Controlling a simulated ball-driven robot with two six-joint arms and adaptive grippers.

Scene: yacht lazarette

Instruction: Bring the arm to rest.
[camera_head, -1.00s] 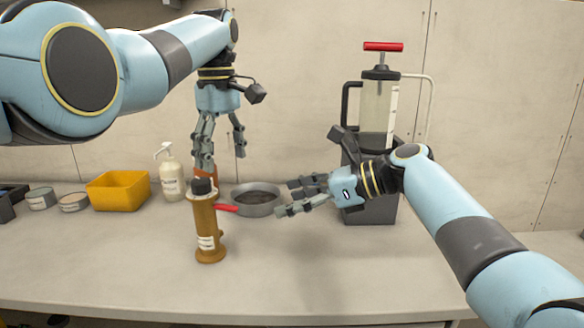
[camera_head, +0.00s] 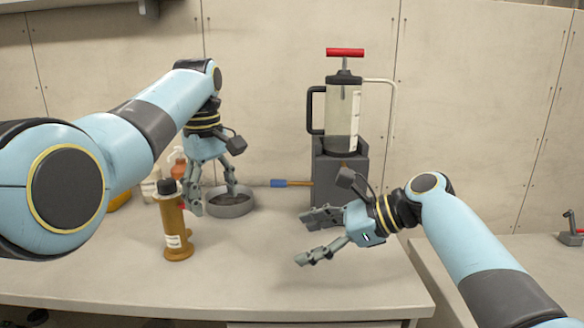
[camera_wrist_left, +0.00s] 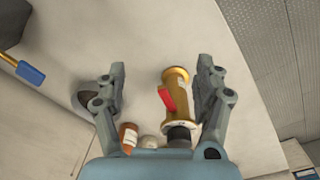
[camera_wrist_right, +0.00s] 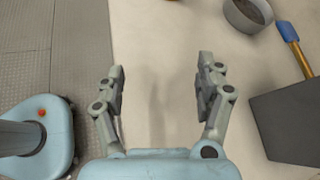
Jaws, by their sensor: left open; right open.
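My left gripper (camera_head: 210,200) is open above the bench, just behind and beside a brown cylinder with a black cap (camera_head: 175,228). In the left wrist view the cylinder (camera_wrist_left: 176,95), with a red lever, shows between the spread fingers, and nothing is gripped. My right gripper (camera_head: 308,240) is open and empty over the bench front, pointing left. In the right wrist view only bare bench lies between its fingers (camera_wrist_right: 160,85).
A round grey bowl (camera_head: 232,208) sits behind the left gripper. A clear pump with a red handle (camera_head: 343,115) stands in a dark grey box (camera_head: 335,180). A blue-handled tool (camera_head: 285,183) lies left of the box. The front middle of the bench (camera_head: 300,290) is clear.

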